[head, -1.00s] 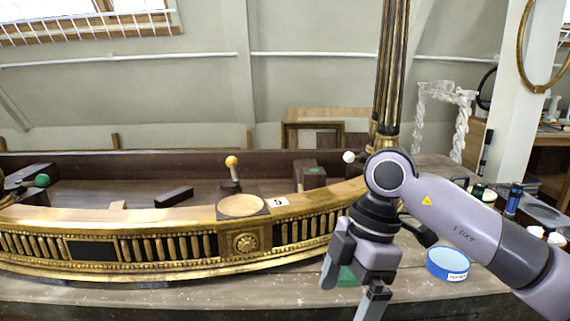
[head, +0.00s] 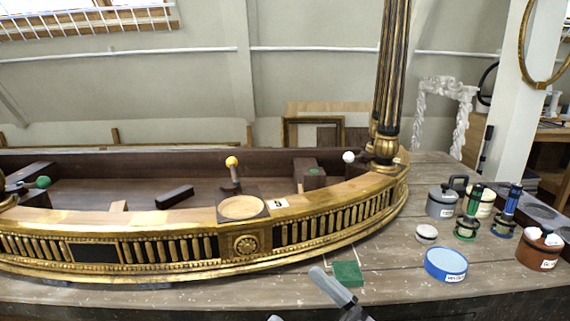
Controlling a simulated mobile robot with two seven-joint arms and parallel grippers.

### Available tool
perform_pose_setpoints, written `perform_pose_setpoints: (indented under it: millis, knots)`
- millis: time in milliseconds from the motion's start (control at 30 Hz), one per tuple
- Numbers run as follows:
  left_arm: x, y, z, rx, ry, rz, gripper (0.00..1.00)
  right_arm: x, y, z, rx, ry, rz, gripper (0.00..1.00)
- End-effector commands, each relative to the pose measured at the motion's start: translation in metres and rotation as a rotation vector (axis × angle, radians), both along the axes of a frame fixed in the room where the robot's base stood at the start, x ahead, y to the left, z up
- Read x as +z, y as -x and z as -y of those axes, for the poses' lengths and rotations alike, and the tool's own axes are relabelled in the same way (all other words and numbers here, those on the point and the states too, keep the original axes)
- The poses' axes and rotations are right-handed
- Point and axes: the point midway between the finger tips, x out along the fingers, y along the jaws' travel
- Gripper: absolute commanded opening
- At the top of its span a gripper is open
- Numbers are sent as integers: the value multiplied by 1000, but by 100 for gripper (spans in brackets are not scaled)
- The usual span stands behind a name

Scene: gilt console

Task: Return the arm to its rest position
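My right gripper (head: 296,294) is at the bottom edge, seen only in part. One grey finger points up and left, and a small grey tip shows at the edge, apart from it. The gripper looks open, with nothing between the fingers. Its longer finger shows just in front of a green square block (head: 348,273) on the bench; I cannot tell if they touch. The rest of the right arm is out of view. My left gripper is not in view.
A long gilt console (head: 246,243) lies across the bench (head: 405,285). At right stand a blue round tin (head: 446,263), a grey pot (head: 441,202), a brown pot (head: 539,249), a small white-lidded tin (head: 426,232) and green and blue bottles. Bare bench lies between console and tins.

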Motion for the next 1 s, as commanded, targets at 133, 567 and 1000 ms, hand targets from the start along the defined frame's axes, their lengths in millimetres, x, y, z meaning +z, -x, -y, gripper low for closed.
perform_pose_setpoints:
  millis: [133, 567, 1000]
  knots:
    - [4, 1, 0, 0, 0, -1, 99, -58, -8, 45, -279, 15, -206, 99]
    - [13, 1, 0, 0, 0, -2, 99, -254, 94, 155, -701, 431, -878, 99]
    - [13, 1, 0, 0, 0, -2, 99, -290, 140, 171, -700, 563, -1028, 99]
